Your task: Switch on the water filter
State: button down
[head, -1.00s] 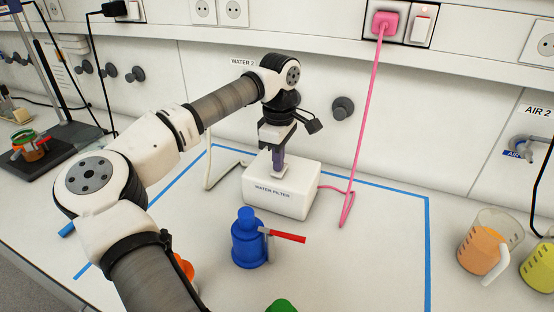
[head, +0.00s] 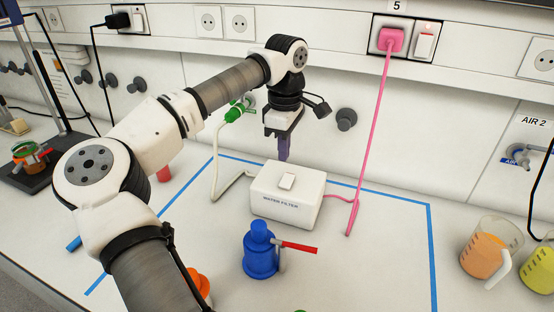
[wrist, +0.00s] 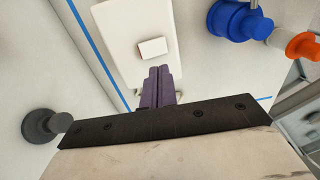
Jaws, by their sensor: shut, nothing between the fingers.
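The water filter (head: 280,212) is a white box with a "WATER FILTER" label, standing inside the blue tape outline. A white rocker switch (head: 287,181) sits on its top; I cannot tell which way it is pressed. My gripper (head: 283,157) points down with purple fingers shut and empty, apart from the switch, above and behind the box toward the wall. In the wrist view the shut fingers (wrist: 160,72) show beside the switch (wrist: 152,47) on the filter's white top (wrist: 130,22).
A pink cable (head: 370,130) runs from a pink plug (head: 390,40) beside a wall switch (head: 425,44) to the filter. A blue bottle with a red handle (head: 260,253) stands in front. A green tap with a pale hose (head: 236,112) is behind. Beakers (head: 484,250) stand at right.

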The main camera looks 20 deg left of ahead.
notch_tip(320, 180, up, 7)
jog(key=b, duration=0.1)
jog(key=shift+s+d+r, duration=0.2)
jog(key=shift+s+d, duration=0.05)
jog(key=shift+s, duration=0.2)
